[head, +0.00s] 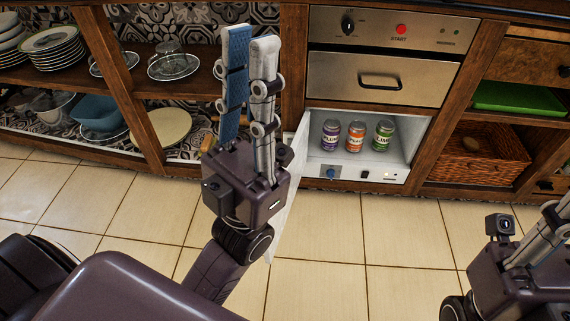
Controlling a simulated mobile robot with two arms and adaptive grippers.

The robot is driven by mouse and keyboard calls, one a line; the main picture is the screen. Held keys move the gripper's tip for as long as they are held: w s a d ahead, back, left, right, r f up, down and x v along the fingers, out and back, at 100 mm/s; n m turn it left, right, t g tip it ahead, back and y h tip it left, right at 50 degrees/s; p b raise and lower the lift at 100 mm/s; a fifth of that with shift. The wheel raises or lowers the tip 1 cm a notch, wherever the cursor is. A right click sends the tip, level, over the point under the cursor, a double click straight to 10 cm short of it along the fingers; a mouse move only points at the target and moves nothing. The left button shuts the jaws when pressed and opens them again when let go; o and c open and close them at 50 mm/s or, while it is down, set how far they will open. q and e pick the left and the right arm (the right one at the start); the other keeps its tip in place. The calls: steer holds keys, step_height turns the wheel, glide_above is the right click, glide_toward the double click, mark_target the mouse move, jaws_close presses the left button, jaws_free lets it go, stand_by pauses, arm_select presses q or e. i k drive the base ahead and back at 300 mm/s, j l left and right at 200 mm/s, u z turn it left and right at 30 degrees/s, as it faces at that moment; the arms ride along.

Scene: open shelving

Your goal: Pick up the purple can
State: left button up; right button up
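The purple can (331,136) stands upright at the left of a row of three cans inside an open white compartment low in the cabinet. An orange can (356,137) stands just right of it, and a green can (383,136) is at the row's right. My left gripper (250,42) points up, left of the compartment and apart from the cans. Its fingers are open and empty, with one blue pad showing. My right gripper (551,232) is at the lower right edge, far from the cans. Its fingertips are cut off, so its opening cannot be told.
The compartment's white door (290,187) stands open at its left, partly behind my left gripper. A metal drawer (380,80) is above the cans. A wicker basket (485,165) and green tray (518,97) are at right, dishes at left. The tiled floor in front is clear.

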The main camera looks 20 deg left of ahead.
mark_target(331, 129)
steer(key=i+j+z, duration=0.2)
steer(key=j, duration=0.65)
steer(key=j+z, duration=0.2)
steer(key=j, duration=0.7)
